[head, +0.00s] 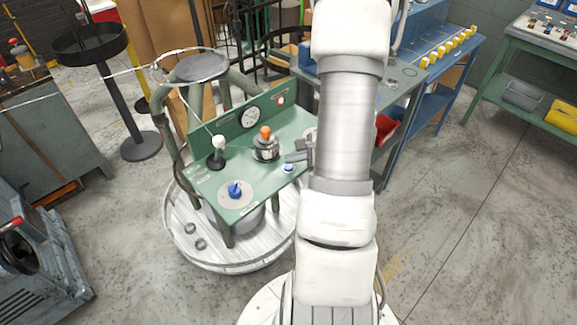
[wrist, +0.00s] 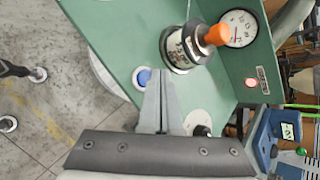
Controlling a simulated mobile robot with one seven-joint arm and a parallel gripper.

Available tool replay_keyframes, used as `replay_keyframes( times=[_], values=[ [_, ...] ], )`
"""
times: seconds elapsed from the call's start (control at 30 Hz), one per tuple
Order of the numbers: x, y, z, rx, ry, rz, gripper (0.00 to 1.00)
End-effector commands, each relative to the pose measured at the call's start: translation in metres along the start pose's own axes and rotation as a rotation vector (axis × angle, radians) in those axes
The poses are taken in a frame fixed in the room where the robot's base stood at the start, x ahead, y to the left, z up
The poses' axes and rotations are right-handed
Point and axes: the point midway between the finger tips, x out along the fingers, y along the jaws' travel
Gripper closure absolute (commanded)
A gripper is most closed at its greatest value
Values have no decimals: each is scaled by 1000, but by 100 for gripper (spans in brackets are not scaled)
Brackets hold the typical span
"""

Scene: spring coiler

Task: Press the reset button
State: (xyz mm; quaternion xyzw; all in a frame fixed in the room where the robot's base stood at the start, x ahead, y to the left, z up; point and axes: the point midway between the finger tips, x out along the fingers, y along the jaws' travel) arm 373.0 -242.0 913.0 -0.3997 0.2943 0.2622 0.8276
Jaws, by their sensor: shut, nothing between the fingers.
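A small blue button (head: 288,168) in a white ring sits near the front right of the green panel; which control is the reset button is not readable. It also shows in the wrist view (wrist: 143,77), just left of my fingertips. My gripper (head: 291,158) is shut and empty, low over the panel beside this button. In the wrist view its fingers (wrist: 158,76) are together, partly overlapping the ring; contact cannot be told. A round red lamp or button (head: 281,100) is on the upright back panel, also in the wrist view (wrist: 251,83).
An orange-topped metal control (head: 265,144) stands close behind my gripper. A white-knobbed lever (head: 218,151) and a blue rotary knob (head: 235,189) are further left. A gauge (head: 250,117) is on the back panel. My arm hides the panel's right end.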

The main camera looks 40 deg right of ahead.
Motion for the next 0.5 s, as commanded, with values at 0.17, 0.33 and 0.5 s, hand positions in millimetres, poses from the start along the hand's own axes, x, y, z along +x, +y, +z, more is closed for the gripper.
replay_keyframes(
  times=[0.17, 0.33, 0.5],
  values=[
    [1, 1, -1, 0, 0, 0, 100],
    [4, 3, -3, 0, 0, -1, 100],
    [7, 5, -5, 1, 0, -1, 100]
  ],
)
